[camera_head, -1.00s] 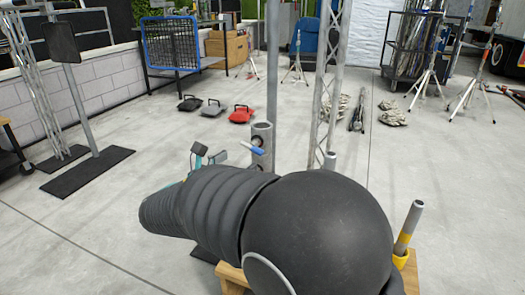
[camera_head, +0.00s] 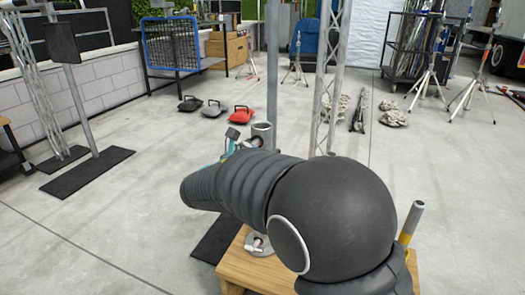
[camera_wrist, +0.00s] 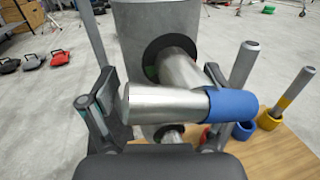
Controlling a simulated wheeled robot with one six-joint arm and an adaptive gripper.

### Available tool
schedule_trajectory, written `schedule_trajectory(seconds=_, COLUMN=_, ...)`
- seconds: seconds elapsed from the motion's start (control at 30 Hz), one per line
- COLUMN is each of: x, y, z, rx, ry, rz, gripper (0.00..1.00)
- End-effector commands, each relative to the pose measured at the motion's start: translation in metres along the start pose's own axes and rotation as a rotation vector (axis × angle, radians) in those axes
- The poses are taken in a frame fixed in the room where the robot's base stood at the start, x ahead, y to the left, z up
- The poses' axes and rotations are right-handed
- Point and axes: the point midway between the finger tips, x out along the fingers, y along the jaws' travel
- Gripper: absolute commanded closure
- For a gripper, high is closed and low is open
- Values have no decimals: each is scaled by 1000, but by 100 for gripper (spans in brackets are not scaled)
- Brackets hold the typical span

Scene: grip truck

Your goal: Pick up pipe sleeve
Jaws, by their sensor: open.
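A smooth silver pipe piece (camera_wrist: 165,104) lies sideways across the wrist view, with a blue sleeve (camera_wrist: 234,104) on its right end. It sits on a stub (camera_wrist: 180,65) from a thick grey upright post (camera_wrist: 150,22), also in the head view (camera_head: 262,130). I cannot tell which part the task calls the pipe sleeve. My gripper (camera_wrist: 158,100) is open, one finger left of the silver piece and one by its right part near the blue sleeve. Contact cannot be told. In the head view my arm mostly hides my gripper (camera_head: 232,145).
A wooden board (camera_wrist: 275,155) carries upright pipes (camera_wrist: 243,65) in coloured cups, including blue (camera_wrist: 243,130) and yellow (camera_wrist: 270,120). Red and grey weights (camera_head: 214,110) lie on the floor behind. A lattice truss (camera_head: 327,90) rises near the post.

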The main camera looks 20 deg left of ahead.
Motion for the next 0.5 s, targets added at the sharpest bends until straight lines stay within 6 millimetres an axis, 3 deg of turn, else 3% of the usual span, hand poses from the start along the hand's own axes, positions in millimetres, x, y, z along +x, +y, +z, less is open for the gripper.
schedule_trajectory(seconds=0.1, x=0, y=0, z=0, rx=0, ry=0, rz=0, gripper=14)
schedule_trajectory(seconds=0.43, x=0, y=0, z=0, rx=0, ry=0, rz=-1, gripper=96)
schedule_trajectory(seconds=0.5, x=0, y=0, z=2, rx=2, ry=-2, rz=-1, gripper=100)
